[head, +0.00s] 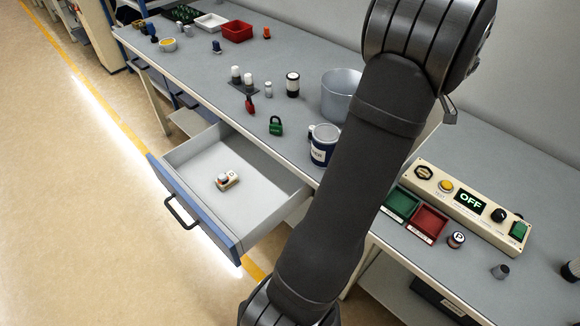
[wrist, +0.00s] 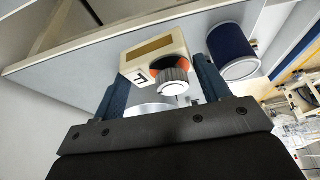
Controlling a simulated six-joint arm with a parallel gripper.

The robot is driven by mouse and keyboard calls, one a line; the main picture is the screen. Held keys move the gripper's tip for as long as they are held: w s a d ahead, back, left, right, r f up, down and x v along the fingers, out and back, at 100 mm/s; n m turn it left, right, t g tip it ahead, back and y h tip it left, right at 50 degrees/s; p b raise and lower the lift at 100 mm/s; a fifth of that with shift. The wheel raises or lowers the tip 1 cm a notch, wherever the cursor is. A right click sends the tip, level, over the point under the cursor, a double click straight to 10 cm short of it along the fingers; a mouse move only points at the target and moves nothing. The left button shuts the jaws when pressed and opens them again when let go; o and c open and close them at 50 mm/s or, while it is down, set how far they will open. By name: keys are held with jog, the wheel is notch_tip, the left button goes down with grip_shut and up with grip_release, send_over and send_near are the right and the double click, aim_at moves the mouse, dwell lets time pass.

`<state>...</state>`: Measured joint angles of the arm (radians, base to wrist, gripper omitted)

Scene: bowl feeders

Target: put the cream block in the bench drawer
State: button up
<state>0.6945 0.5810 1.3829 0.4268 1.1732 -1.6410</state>
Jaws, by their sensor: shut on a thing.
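My gripper (wrist: 160,88) shows in the wrist view with its two dark blue fingers closed on a cream block (wrist: 136,58). The block has a tan window, a dark letter mark, an orange part and a ridged grey knob. In the head view my gripper and the held block are out of sight; only my arm shows. The bench drawer (head: 257,198) is pulled open, with a blue front and black handle. A similar small cream piece with a grey knob (head: 228,180) lies in it.
A navy cylinder (wrist: 230,50) is beside my right finger. A control panel (head: 470,205) and small trays are at right. Most of the drawer floor is clear.

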jog(key=w+a+n+g+y, duration=0.1)
jog(key=a+n, duration=0.3)
jog(key=a, duration=1)
jog(key=n+g, duration=0.5)
jog(key=n, duration=0.7)
send_over(239, 225)
jog(key=w+d, duration=0.1)
jog(key=d, duration=0.1)
notch_tip(239, 225, down, 18)
jog(key=shift+a+f, duration=0.15)
jog(key=shift+f, duration=2.6)
jog(key=shift+a+f, duration=0.1)
jog(key=shift+f, duration=2.6)
jog(key=shift+f, duration=0.15)
jog(key=o, duration=1.1)
jog(key=shift+w, duration=0.1)
